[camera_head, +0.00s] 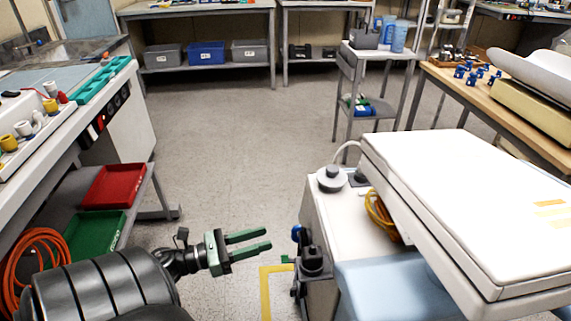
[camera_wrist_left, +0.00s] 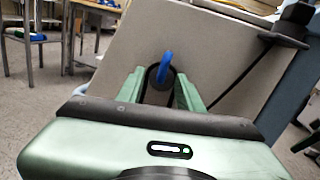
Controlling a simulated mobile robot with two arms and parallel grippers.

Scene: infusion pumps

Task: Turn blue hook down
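The blue hook (camera_head: 296,233) is a small blue part on the left side of the white pump unit (camera_head: 315,213). In the left wrist view the blue hook (camera_wrist_left: 166,66) stands up from a dark round mount on the pale panel (camera_wrist_left: 215,60). My left gripper (camera_head: 268,238) is open, with two green fingers pointing right toward the hook. In the head view a gap shows between the fingertips and the hook. In the left wrist view the fingers (camera_wrist_left: 158,88) lie on either side of the hook's mount, with nothing gripped. My right gripper is not in view.
A black clamp (camera_head: 313,262) sits just below the hook on the unit's side. A large white lid-like panel (camera_head: 470,205) overhangs the unit at right. A workbench with red (camera_head: 113,185) and green bins (camera_head: 95,235) stands at left. The floor between is clear.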

